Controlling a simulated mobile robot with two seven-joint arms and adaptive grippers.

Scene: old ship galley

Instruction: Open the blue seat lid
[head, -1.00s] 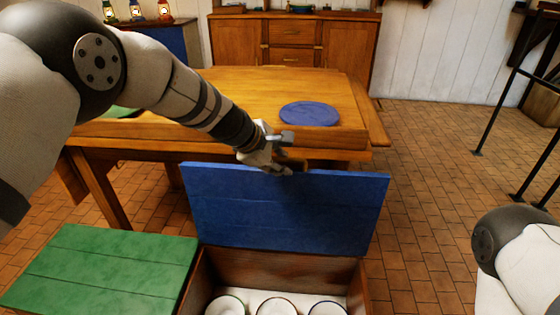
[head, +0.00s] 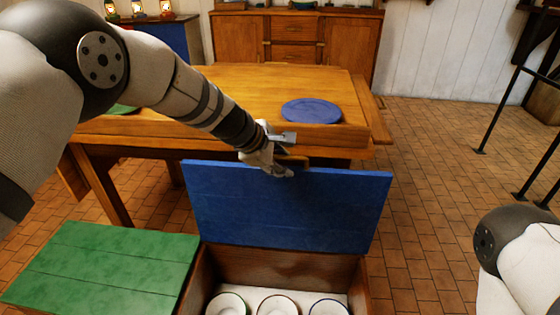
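The blue seat lid (head: 290,208) stands raised, close to upright, at the back of the wooden seat box (head: 285,266). The box is open, and several white bowls with coloured rims (head: 277,305) show inside it. My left gripper (head: 283,168) is at the lid's top edge, left of its middle. Its fingers are small and partly hidden, so I cannot tell whether they are open or shut, or whether they touch the lid. My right gripper is out of view; only part of my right arm shows at the lower right.
A green seat lid (head: 105,262) lies flat to the left of the open box. Behind the blue lid stands a wooden table (head: 250,90) with a blue round plate (head: 311,111). A black railing (head: 510,120) is at the right. Tiled floor between is clear.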

